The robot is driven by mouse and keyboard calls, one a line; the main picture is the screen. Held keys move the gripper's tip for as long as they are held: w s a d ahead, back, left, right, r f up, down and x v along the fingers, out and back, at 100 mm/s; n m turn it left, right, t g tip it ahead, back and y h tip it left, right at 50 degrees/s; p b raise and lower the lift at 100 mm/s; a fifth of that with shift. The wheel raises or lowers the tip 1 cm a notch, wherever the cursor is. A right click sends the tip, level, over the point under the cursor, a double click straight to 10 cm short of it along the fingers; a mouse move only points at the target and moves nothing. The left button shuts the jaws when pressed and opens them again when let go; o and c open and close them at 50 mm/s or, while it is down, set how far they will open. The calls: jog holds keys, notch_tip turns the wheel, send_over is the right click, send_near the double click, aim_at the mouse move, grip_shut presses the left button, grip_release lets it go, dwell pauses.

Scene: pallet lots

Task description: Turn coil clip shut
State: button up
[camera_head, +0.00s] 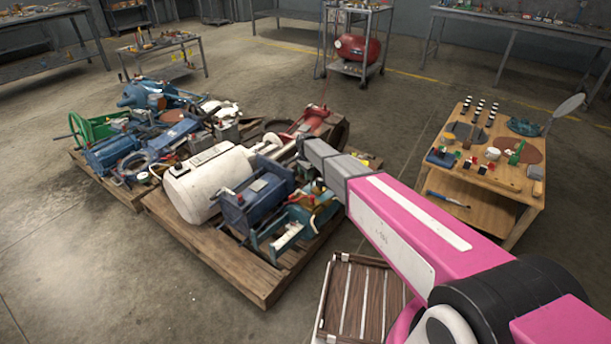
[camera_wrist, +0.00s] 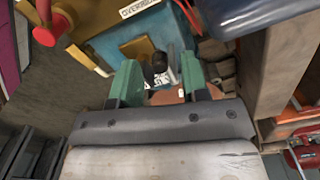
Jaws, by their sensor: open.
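In the wrist view, a teal box (camera_wrist: 120,48) carries a white label reading "OVERRIDE", a brass plate (camera_wrist: 137,48) and a small dark knob (camera_wrist: 159,62) on a stem. The knob sits between the two green fingers of my gripper (camera_wrist: 160,76), which is open. I cannot tell whether the knob is the coil clip or whether the fingers touch it. In the head view, my arm's grey end reaches over the machine pallet, beside a teal and yellow unit (camera_head: 318,205). The fingers are hidden there.
A red knob (camera_wrist: 60,26) on a yellow part is at the wrist view's upper left. A wooden pallet (camera_head: 200,245) holds a white tank (camera_head: 209,184) and a blue motor (camera_head: 257,199). A wooden table (camera_head: 475,185) stands at right; open floor lies at left.

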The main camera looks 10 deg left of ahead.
jog(key=shift+f, duration=0.4)
grip_shut()
